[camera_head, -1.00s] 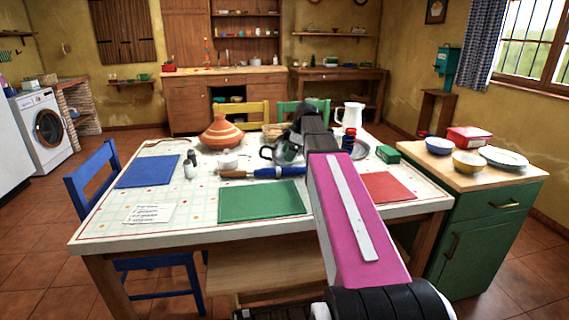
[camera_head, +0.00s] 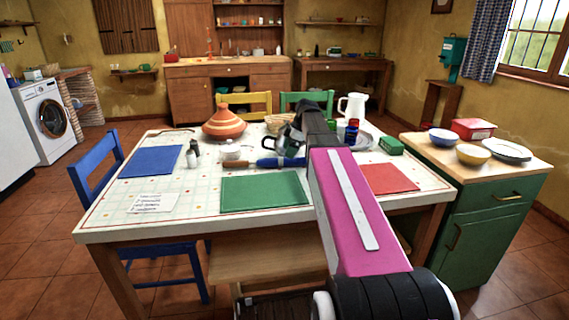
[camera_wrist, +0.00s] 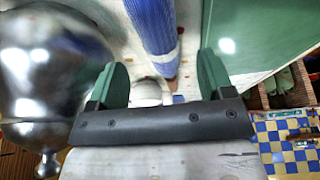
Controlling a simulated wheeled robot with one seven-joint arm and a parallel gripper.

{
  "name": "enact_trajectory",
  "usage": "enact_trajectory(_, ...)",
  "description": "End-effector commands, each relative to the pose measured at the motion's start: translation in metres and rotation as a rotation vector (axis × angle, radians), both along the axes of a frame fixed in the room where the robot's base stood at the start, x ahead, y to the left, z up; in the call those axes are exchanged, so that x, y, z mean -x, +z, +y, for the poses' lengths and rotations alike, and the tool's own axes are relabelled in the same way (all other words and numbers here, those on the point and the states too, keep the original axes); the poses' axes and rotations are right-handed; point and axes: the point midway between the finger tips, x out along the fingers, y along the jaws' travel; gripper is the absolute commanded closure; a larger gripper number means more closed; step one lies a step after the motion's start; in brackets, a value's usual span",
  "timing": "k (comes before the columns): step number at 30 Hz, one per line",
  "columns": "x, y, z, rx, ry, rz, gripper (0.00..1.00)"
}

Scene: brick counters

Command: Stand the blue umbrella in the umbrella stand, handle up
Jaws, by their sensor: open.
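The blue umbrella (camera_head: 288,162) lies flat on the table behind the green placemat, its brown handle pointing left. In the wrist view its blue body (camera_wrist: 150,25), with a white band and a bit of brown handle below, runs between my fingertips. My gripper (camera_wrist: 163,65) is open, one green finger on each side of the umbrella's line. I cannot tell whether either finger touches it. In the head view my gripper (camera_head: 288,142) is over the table, partly hidden by my arm. I see no umbrella stand.
A shiny metal vessel (camera_wrist: 50,65) is very close to my left finger in the wrist view. The green placemat (camera_head: 265,190) lies nearer me. A tagine (camera_head: 223,123), white pitcher (camera_head: 353,107) and green box (camera_head: 391,145) also stand on the table (camera_head: 108,221).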

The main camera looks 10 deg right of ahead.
Motion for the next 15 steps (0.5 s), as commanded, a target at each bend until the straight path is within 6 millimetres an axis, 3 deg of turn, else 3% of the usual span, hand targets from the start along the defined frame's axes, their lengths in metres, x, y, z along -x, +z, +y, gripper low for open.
enact_trajectory(5,0.000,-0.009,0.003,0.000,0.000,-0.001,0.26)
enact_trajectory(15,-0.001,-0.047,0.018,0.000,0.000,0.001,0.26)
